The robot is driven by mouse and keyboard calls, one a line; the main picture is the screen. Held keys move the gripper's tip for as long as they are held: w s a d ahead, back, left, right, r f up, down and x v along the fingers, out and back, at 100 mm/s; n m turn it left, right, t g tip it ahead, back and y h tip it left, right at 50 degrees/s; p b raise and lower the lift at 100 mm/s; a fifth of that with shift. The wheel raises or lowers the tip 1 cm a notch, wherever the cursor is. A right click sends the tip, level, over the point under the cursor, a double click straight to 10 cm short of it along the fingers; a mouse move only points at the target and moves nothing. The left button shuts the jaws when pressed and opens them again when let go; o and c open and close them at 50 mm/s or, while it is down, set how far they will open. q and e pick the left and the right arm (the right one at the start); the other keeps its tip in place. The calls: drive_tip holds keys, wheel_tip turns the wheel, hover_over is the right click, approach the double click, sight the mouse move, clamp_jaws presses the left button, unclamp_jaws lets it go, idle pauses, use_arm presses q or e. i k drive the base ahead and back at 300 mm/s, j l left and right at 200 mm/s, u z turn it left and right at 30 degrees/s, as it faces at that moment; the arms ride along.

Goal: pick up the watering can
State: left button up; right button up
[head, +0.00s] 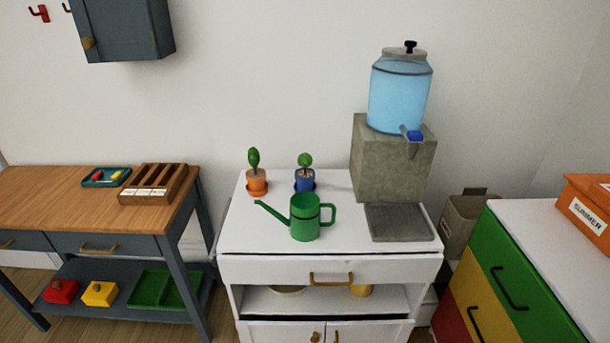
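The green watering can (305,222) stands upright on the top of the white cabinet (260,237), near its middle. Its long spout points left and its handle is on the right. Neither of my grippers is in view.
An orange pot (257,182) and a blue pot (305,182) with plants stand behind the can. A water dispenser (400,95) sits on a stone block (385,170) behind a grey tray (400,223). A wooden workbench (80,212) is left, a colored drawer unit (500,270) right.

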sight(304, 224)
drive_tip(key=j+z, duration=0.1)
drive_tip(key=z, duration=0.4)
drive_tip(key=j+z, duration=0.15)
drive_tip(key=z, duration=0.3)
drive_tip(key=i+j+z, duration=0.1)
drive_tip(key=z, duration=0.4)
drive_tip(key=k+j+z, duration=0.1)
drive_tip(key=j+z, duration=0.2)
drive_tip(key=j, duration=0.15)
drive_tip(key=k+j+z, duration=0.1)
drive_tip(key=j+z, duration=0.2)
drive_tip(key=j, duration=0.15)
drive_tip(key=k+j+z, duration=0.1)
drive_tip(key=j, duration=0.2)
drive_tip(key=k+j+z, duration=0.1)
drive_tip(key=j, duration=0.2)
drive_tip(key=k+j+z, duration=0.1)
drive_tip(key=k+j, duration=0.15)
drive_tip(key=j, duration=0.15)
drive_tip(key=k+j, duration=0.1)
drive_tip(key=j, duration=0.2)
drive_tip(key=k+j, duration=0.15)
drive_tip(key=j, duration=0.15)
drive_tip(key=i, duration=0.15)
